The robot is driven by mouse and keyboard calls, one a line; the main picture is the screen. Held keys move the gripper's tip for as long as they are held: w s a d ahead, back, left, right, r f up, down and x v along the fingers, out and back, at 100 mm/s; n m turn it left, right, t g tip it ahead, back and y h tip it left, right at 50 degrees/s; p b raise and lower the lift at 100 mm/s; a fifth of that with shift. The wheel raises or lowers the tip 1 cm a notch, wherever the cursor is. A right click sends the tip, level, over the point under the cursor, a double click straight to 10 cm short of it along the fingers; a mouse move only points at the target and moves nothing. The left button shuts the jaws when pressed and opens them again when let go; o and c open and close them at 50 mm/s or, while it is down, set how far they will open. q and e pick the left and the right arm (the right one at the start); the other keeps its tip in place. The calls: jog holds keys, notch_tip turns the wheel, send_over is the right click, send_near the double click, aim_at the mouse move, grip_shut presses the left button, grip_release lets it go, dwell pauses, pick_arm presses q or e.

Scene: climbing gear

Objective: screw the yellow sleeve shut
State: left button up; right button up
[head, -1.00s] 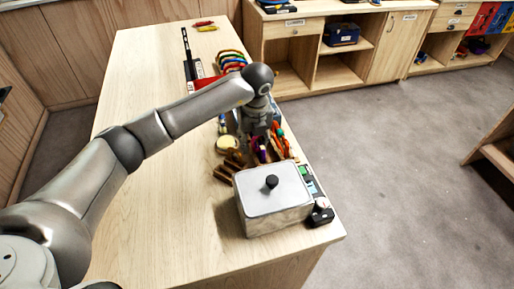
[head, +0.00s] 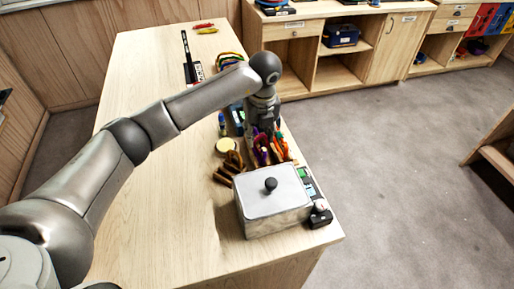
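My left gripper (head: 265,130) points down over a brown slotted rack (head: 227,170) near the table's right edge. Purple (head: 261,152) and orange (head: 281,146) pieces of climbing gear stand at the rack, right below or beside the fingers. The yellow sleeve cannot be made out among these small parts. The fingers are too small and too mixed with the gear to tell whether they are open, shut or touching anything. My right gripper is not in view.
A grey metal box with a black knob (head: 271,184) stands in front of the rack. A small black device (head: 320,215) is beside it at the table edge. A round cream disc (head: 226,146) lies left of the gear. The table's left side is clear.

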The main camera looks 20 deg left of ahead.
pick_arm(q)
jog(key=shift+s+a, duration=0.45)
jog(key=shift+a, duration=0.25)
jog(key=shift+s+a, duration=0.45)
jog(key=shift+a, duration=0.2)
dwell(0.5)
jog(key=shift+f, duration=0.2)
jog(key=shift+f+b, duration=1.05)
jog(key=shift+f, duration=0.25)
jog(key=shift+w+d+b, duration=0.35)
jog(key=shift+w+d, duration=0.1)
jog(key=shift+d, duration=0.25)
jog(key=shift+w+d+b, duration=0.3)
jog(key=shift+w+d, duration=0.15)
jog(key=shift+d, duration=0.2)
jog(key=shift+r, duration=0.1)
jog(key=shift+r, duration=0.1)
jog(key=shift+r+p, duration=0.75)
jog(key=shift+r, duration=0.5)
